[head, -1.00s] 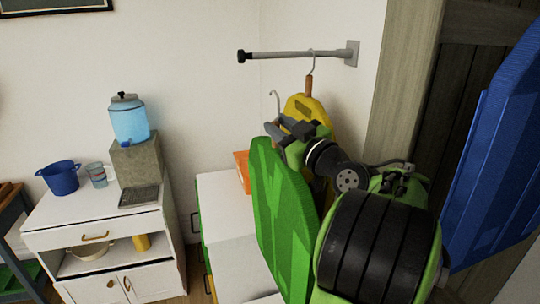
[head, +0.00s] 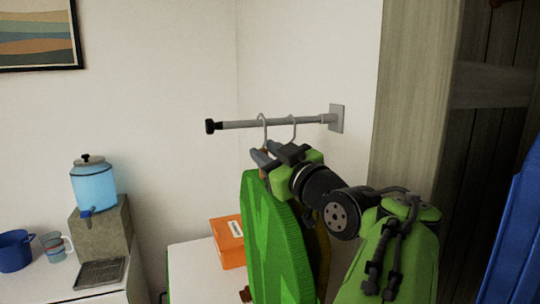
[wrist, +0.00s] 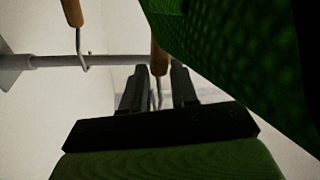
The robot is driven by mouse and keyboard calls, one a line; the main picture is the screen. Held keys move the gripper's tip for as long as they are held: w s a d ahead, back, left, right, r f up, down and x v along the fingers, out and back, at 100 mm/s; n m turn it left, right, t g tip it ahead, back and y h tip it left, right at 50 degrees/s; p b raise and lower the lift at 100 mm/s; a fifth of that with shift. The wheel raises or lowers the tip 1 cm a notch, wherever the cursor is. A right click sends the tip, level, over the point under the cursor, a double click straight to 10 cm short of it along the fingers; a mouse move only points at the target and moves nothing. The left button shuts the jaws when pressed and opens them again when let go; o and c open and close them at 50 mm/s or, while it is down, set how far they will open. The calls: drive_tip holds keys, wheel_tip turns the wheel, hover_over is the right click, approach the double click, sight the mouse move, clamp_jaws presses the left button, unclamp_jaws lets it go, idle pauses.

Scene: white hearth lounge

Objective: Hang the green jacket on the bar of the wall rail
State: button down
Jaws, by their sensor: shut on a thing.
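The green jacket (head: 268,240) hangs upright on a hanger below my gripper (head: 268,155). My gripper is shut on the hanger's wooden neck, which also shows between the fingers in the wrist view (wrist: 158,55). The hanger's metal hook (head: 263,120) overlaps the bar (head: 240,124) of the wall rail in the head view. I cannot tell whether the hook is around the bar or only in front of it. A second hook (head: 293,125) is on the bar to the right; its dark yellow jacket (head: 322,250) is mostly hidden behind my arm and the green jacket.
The bar's wall plate (head: 337,118) is at its right, and its black end cap (head: 210,126) is at the free left end. Below are a white cabinet top (head: 195,262) and an orange box (head: 228,242). A blue garment (head: 518,235) is at the right edge.

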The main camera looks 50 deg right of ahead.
sight(262, 148)
drive_tip(key=w+d+p, duration=0.1)
drive_tip(key=w+d, duration=0.1)
drive_tip(key=w, duration=0.1)
drive_tip(key=shift+r+p, duration=0.1)
drive_tip(key=shift+p, duration=0.25)
drive_tip(key=shift+d+f+p+x, duration=0.1)
drive_tip(key=shift+p+x, duration=0.45)
drive_tip(key=shift+x, duration=0.2)
drive_tip(key=shift+d+f+p+x, duration=0.15)
drive_tip(key=shift+p+x, duration=0.35)
drive_tip(key=shift+x, duration=0.25)
drive_tip(key=shift+d+f+p+x, duration=0.1)
drive_tip(key=shift+p+x, duration=0.45)
drive_tip(key=shift+x, duration=0.2)
drive_tip(key=shift+s+f+b, duration=0.2)
drive_tip(key=shift+f+b, duration=0.75)
drive_tip(key=shift+b, duration=0.25)
